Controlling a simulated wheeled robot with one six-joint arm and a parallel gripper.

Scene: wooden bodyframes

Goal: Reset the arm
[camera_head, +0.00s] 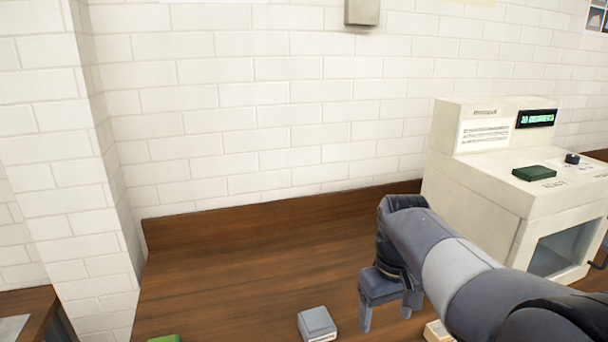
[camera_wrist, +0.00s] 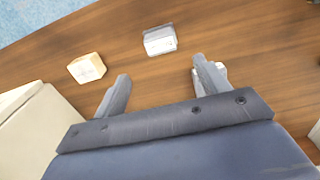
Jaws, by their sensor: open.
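My gripper (camera_head: 386,308) hangs from my grey arm over the wooden counter, at the centre right of the head view. In the wrist view my gripper (camera_wrist: 160,85) shows two fingers spread apart with nothing between them. A grey box-like object (camera_head: 317,324) lies on the counter to the left of the gripper in the head view. A grey-white block (camera_wrist: 160,40) lies beyond the fingertips in the wrist view. A cream block (camera_wrist: 87,68) lies beyond the left finger, and a cream block (camera_head: 437,331) shows partly behind my arm. A pale object is partly hidden behind the right finger.
A white machine (camera_head: 475,190) with a green display stands on the counter at right, close to my arm. A green item (camera_head: 164,339) is cut off at the bottom edge. The counter (camera_head: 230,270) is clear at centre left. A white brick wall (camera_head: 270,110) stands behind.

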